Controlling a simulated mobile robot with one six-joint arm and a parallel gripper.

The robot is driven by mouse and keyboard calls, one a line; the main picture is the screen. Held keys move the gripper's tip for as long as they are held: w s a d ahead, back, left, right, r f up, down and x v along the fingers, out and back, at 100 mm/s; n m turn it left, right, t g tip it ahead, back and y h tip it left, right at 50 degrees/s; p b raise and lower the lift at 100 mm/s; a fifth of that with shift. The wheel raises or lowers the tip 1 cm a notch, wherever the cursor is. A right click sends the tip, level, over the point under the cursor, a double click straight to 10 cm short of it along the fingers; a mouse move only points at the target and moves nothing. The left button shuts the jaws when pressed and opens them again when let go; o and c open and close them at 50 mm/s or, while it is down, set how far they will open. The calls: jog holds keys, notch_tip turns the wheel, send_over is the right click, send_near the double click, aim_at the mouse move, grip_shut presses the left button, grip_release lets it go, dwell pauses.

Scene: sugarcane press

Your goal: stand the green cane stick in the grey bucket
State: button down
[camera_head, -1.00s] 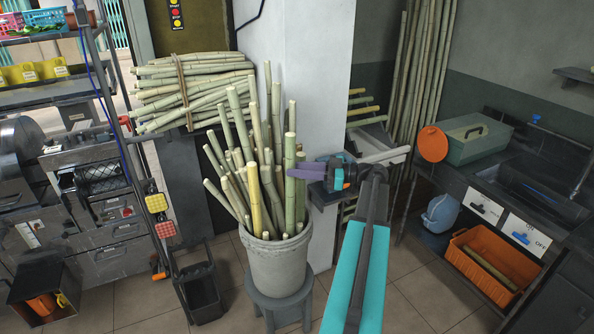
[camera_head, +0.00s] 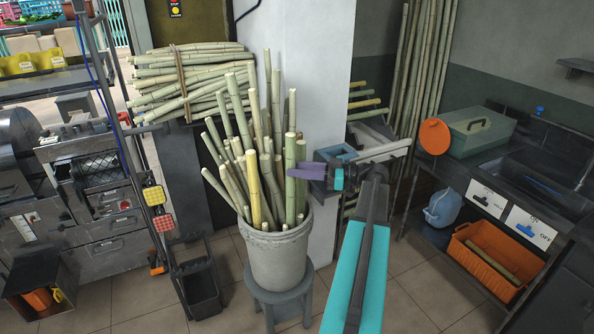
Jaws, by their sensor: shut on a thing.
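The grey bucket (camera_head: 278,256) stands on a small stool, full of several upright and leaning cane sticks. The green cane stick (camera_head: 290,152) stands near upright at the bucket's front right. Its lower end is inside the bucket, hidden behind the rim, so I cannot tell if it touches the bottom. My gripper (camera_head: 292,172), with purple fingers, comes in from the right and is shut on this stick above the rim. Other sticks stand close beside and behind it.
The white pillar (camera_head: 312,60) is close behind the bucket. A cane bundle (camera_head: 190,80) lies behind on the left. A black bin (camera_head: 203,290) stands on the floor at left. An orange crate (camera_head: 490,265) is at right.

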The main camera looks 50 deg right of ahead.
jog(key=shift+f+b, duration=0.3)
jog(key=shift+f, duration=0.15)
dwell(0.5)
jog(key=c, duration=1.4)
grip_release()
jog(key=shift+f, duration=0.1)
jog(key=shift+o, duration=0.2)
jog(key=o, duration=0.6)
jog(key=shift+c, duration=0.2)
jog(key=shift+s, duration=0.1)
